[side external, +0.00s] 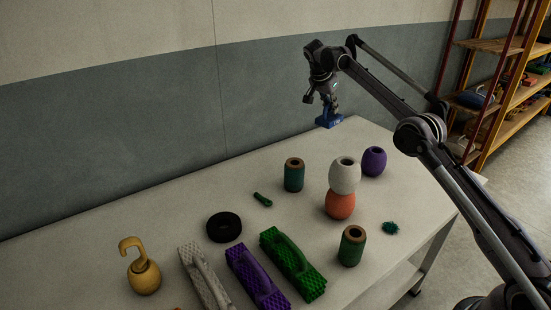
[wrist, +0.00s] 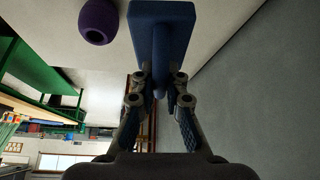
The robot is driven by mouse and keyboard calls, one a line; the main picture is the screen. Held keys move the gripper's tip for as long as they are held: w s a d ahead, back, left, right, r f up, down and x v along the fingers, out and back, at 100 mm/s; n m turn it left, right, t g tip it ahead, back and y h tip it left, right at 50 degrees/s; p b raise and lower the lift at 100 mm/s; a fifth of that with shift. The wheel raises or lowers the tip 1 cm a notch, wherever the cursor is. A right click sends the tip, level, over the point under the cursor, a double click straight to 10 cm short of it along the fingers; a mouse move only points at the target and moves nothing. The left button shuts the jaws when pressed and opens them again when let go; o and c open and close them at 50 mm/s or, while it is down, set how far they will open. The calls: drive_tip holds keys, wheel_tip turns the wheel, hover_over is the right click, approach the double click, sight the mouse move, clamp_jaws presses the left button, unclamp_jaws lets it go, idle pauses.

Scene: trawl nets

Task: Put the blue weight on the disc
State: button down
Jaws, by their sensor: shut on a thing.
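The blue weight (side external: 329,120) hangs from my gripper (side external: 327,101), high above the far end of the table. In the wrist view, my gripper (wrist: 160,92) is shut on a narrow stem of the blue weight (wrist: 165,30), and its wide block part extends beyond the fingertips. The black disc (side external: 224,227) lies flat on the table, left of the middle and well away from the weight. The disc is not seen in the wrist view.
A white float (side external: 345,175) sits on an orange float (side external: 340,206). Green spools (side external: 294,175) (side external: 352,246) and a purple float (side external: 374,161) stand nearby. Grey (side external: 203,278), purple (side external: 257,278) and green (side external: 292,264) handled blocks and a yellow hooked weight (side external: 142,270) lie near the disc.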

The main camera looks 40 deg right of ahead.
drive_tip(key=s+a+n, duration=0.1)
drive_tip(key=a, duration=1.8)
drive_tip(key=n+t, duration=0.1)
hover_over(224, 223)
wheel_tip(224, 223, down, 12)
drive_tip(key=shift+f, duration=2)
drive_tip(key=shift+f, duration=0.15)
drive_tip(key=c, duration=1.4)
unclamp_jaws()
drive_tip(key=shift+f, duration=0.1)
